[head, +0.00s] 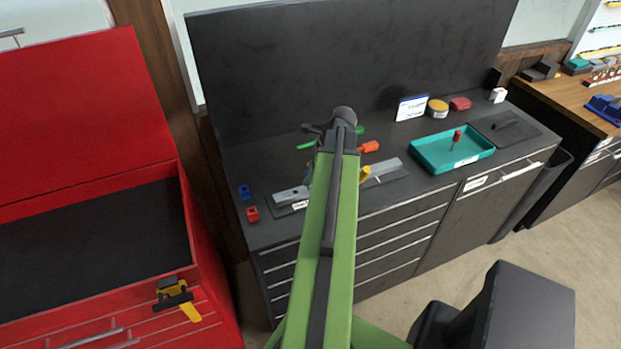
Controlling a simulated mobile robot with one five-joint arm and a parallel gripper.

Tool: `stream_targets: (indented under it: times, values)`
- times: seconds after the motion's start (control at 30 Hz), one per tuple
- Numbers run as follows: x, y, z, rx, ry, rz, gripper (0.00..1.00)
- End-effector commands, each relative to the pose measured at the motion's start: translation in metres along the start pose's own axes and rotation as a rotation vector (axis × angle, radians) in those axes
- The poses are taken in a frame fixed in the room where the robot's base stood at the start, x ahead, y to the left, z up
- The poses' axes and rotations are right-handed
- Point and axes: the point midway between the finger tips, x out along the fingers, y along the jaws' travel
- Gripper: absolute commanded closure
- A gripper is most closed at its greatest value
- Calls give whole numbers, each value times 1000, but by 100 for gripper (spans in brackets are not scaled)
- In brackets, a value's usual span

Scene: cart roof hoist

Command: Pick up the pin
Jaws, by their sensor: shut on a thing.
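My gripper (342,122) is at the far end of my green arm, over the workbench. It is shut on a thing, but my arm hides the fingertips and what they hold. I cannot tell whether that thing is the pin. A small red-topped piece (457,139) stands upright in the teal tray (425,163), apart from my gripper. An orange piece (369,147) and a yellow piece (365,173) show just right of my arm. Green pieces (307,145) show on both sides of it. None of these is clearly the pin.
Grey metal plates (384,171) lie on the dark bench. Blue (244,191) and red (252,213) blocks are at its left end. A white card (411,108) and a yellow tin (437,108) stand behind the tray. A red tool chest (200,255) stands open at left.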

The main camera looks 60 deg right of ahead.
Motion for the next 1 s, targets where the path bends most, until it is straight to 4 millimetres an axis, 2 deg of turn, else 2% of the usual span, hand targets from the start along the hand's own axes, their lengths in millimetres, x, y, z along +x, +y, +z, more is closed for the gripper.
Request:
stream_targets:
  times: [0.77,1.0]
  values:
    - [-1,2,0,0,3,4,100]
    - [-24,1,10,0,1,3,100]
